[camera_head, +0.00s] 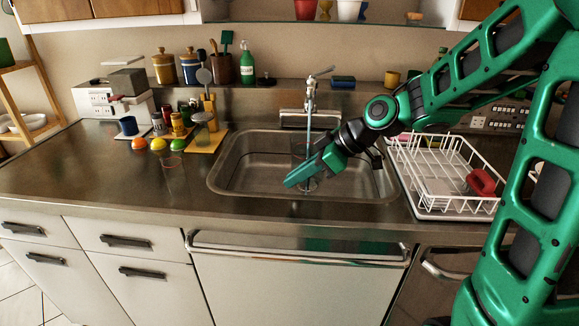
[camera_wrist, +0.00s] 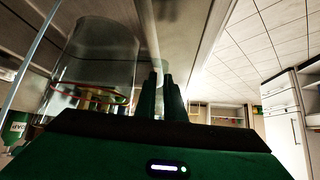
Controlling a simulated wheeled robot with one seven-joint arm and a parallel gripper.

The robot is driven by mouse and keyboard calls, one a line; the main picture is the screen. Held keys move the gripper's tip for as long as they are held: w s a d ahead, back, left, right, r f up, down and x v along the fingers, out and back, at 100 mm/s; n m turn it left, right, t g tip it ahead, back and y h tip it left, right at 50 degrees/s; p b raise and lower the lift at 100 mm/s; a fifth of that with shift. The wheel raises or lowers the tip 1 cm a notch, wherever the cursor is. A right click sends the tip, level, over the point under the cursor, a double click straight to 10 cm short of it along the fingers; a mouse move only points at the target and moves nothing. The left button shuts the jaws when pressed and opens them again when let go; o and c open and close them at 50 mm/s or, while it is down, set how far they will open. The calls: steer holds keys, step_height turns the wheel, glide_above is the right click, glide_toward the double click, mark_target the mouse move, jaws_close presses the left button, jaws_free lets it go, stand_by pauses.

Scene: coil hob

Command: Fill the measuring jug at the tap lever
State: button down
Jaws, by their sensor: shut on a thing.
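The measuring jug (camera_head: 301,149) is clear and hard to make out, over the sink below the tap. In the wrist view the jug (camera_wrist: 98,50) stands large and transparent to the left of the fingers. My gripper (camera_head: 303,177) is shut on it over the sink basin; the fingers (camera_wrist: 162,97) also show upright in the wrist view. The chrome tap (camera_head: 311,100) stands behind the sink, its lever (camera_head: 322,72) on top and pointing up to the right. A thin pale line runs down below the spout, perhaps water. The level inside the jug cannot be told.
The steel sink (camera_head: 232,178) is set in the counter. A white dish rack (camera_head: 440,180) with a red item stands at its right. Another clear glass (camera_head: 172,177) and several fruits stand left of the sink. A green soap bottle (camera_head: 247,66) stands on the ledge behind.

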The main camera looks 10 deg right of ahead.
steer(key=w+d, duration=0.4)
steer(key=w, duration=0.9)
steer(key=shift+w+d, duration=0.15)
steer(key=shift+w, duration=0.15)
stand_by(0.3)
stand_by(6.1)
